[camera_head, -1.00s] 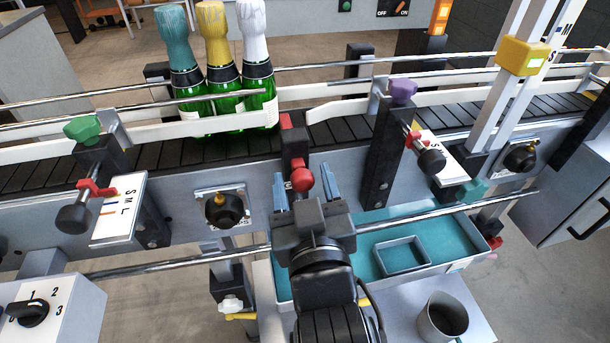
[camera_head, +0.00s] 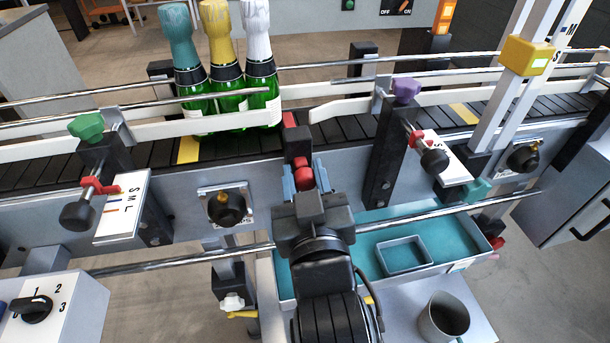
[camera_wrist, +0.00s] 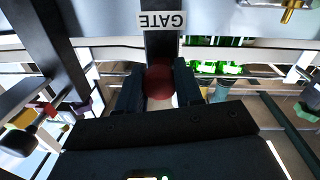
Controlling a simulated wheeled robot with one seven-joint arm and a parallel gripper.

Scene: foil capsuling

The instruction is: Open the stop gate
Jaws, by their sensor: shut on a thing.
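The stop gate is a dark post with a red tip (camera_head: 289,120) at the conveyor's near edge, just right of the bottles. Its red knob (camera_head: 304,174) faces me. My gripper (camera_head: 304,180) is shut on the red knob, with one finger on each side. In the wrist view the dark red knob (camera_wrist: 158,82) sits between the fingers, below a white label reading GATE (camera_wrist: 162,20). Three green bottles with teal, yellow and white foil tops (camera_head: 222,75) stand upright on the conveyor, left of the gate.
The conveyor (camera_head: 340,127) has guide rails and clamp posts with green (camera_head: 86,126) and purple (camera_head: 407,90) knobs. A teal tray (camera_head: 450,229) and a grey cup (camera_head: 444,316) sit right of my arm. A dial box (camera_head: 62,308) stands at lower left.

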